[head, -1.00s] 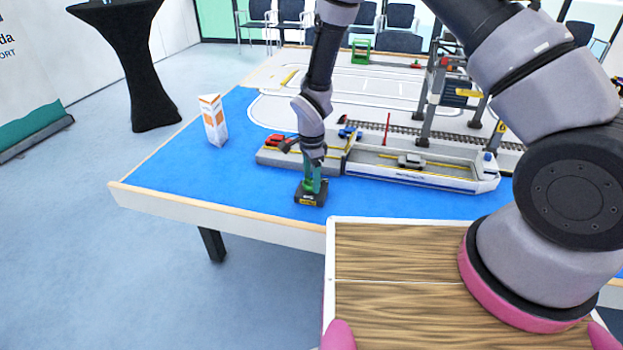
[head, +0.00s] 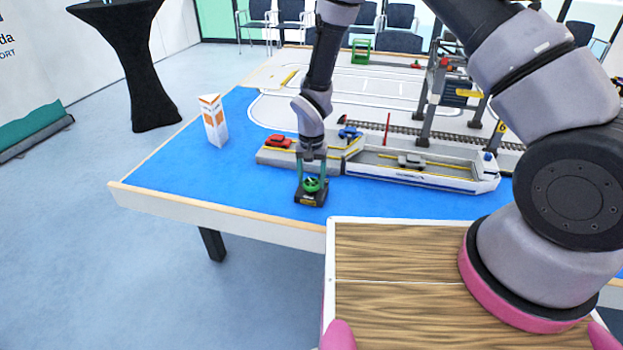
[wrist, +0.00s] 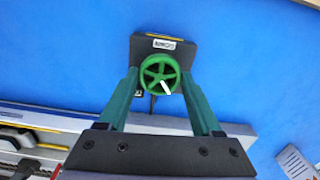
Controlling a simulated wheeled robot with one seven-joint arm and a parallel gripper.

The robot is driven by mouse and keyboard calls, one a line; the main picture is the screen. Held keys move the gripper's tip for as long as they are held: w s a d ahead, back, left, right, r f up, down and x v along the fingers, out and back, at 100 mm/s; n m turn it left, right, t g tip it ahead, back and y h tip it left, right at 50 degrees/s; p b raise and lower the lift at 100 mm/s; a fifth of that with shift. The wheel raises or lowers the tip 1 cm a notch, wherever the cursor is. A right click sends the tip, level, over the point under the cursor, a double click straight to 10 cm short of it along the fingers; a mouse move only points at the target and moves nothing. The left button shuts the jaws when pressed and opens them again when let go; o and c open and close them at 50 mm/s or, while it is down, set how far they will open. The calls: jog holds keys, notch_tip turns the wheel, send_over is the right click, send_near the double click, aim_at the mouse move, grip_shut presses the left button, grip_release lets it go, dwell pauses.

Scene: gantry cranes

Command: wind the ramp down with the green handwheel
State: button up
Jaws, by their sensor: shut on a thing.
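The green handwheel (head: 312,185) sits on a small black box (head: 311,199) on the blue table top, in front of the quay. In the wrist view, the green spoked wheel (wrist: 160,74), with a white mark on one spoke, lies between my green fingers. My gripper (head: 312,179) points down and is shut on the wheel's rim from both sides. The ramp (head: 353,143) appears to be the small yellow-edged piece between the quay and the ferry (head: 430,174); its tilt is hard to tell. A blue car (head: 348,132) is beside or on it.
A red car (head: 278,142) stands on the quay (head: 270,157), close behind my gripper. A grey car (head: 411,160) is on the ferry. A white and orange carton (head: 214,121) stands to the left. A gantry crane (head: 433,95) stands behind the ferry.

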jog(key=n, duration=1.4)
jog(key=shift+n, duration=0.3)
jog(key=n, duration=0.3)
jog(key=shift+n, duration=0.3)
jog(key=n, duration=0.3)
jog(key=shift+n, duration=0.3)
jog(key=n, duration=0.6)
jog(key=shift+n, duration=0.4)
jog(key=o, duration=1.4)
jog(key=shift+c, duration=0.2)
